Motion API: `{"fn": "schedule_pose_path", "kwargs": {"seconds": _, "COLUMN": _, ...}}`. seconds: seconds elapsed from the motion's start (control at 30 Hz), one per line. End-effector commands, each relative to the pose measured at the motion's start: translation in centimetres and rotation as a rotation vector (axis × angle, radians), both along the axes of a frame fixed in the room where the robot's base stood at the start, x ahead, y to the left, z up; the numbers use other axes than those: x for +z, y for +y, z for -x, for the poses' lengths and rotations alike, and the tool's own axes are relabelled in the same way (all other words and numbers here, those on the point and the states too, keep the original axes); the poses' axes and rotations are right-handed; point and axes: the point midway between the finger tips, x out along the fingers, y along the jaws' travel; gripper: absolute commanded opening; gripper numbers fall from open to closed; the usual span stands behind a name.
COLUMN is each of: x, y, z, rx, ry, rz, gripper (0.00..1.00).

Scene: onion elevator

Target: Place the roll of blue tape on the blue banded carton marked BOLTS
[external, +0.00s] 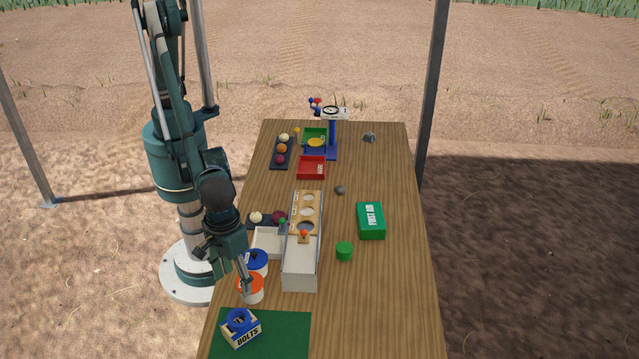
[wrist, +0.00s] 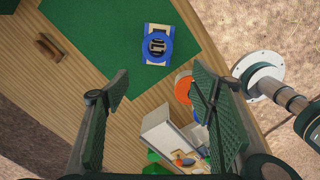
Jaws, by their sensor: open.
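The roll of blue tape (external: 240,316) lies flat on top of the blue banded carton marked BOLTS (external: 243,337), which stands on a green mat. In the wrist view the blue tape (wrist: 143,46) rests on the carton (wrist: 157,27), roughly centred, its ring about as wide as the carton. My gripper (external: 246,287) is above the near left of the table, by the orange-lidded tub in the external view. In the wrist view my gripper (wrist: 162,82) has its fingers wide apart with nothing between them, clear of the tape and carton.
The orange-lidded tub (external: 250,289) and blue-lidded tub (external: 256,262) stand close to my gripper. Beyond are a white chute (external: 300,269), a green cylinder (external: 344,251) and a green FIRST AID box (external: 370,220). The green mat (external: 285,335) is bare right of the carton.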

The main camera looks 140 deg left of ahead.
Motion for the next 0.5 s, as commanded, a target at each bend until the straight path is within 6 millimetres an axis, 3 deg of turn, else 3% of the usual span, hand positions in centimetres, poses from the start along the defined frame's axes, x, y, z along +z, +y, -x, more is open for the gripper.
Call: {"fn": "schedule_pose_path", "kwargs": {"seconds": 0.5, "x": 9.3, "y": 6.1, "z": 5.8, "rx": -0.245, "ry": -0.091, "rz": 0.005, "gripper": 0.56}}
